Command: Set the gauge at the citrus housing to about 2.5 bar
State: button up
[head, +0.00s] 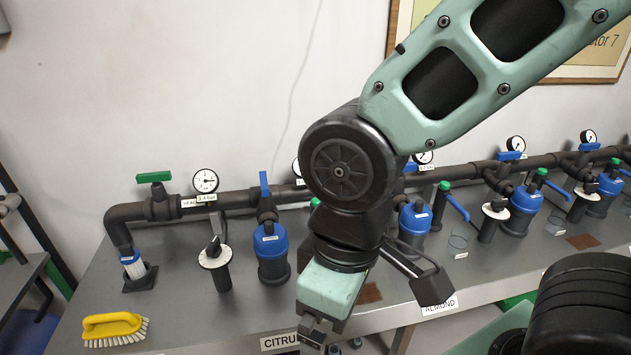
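The CITRUS label (280,342) is on the bench's front edge. Behind it stands a blue housing (271,258) with a small white tag, under a blue-handled valve (264,184) whose handle points up. A gauge (296,168) to its right is mostly hidden by my arm, so its reading cannot be seen. Left of the housing is a black post with a white dial and black handle (214,257). My gripper (313,338) points down near the bench's front edge, right of the CITRUS label. Its fingertips are small and partly cut off, so their opening is unclear.
A head gauge (205,181) with a 3.4 bar tag sits on the pipe near a green-handled valve (154,177). A yellow brush (114,328) lies at front left. More housings stand right, past the ALMOND label (439,305). The bench between brush and dial post is clear.

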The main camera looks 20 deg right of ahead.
aim_at(214, 250)
jog(key=z, duration=0.3)
jog(key=i+j+u, duration=0.15)
jog(key=u, duration=0.2)
jog(key=i+j+u, duration=0.1)
jog(key=i+u, duration=0.55)
jog(key=k+j, duration=0.05)
jog(key=k, duration=0.05)
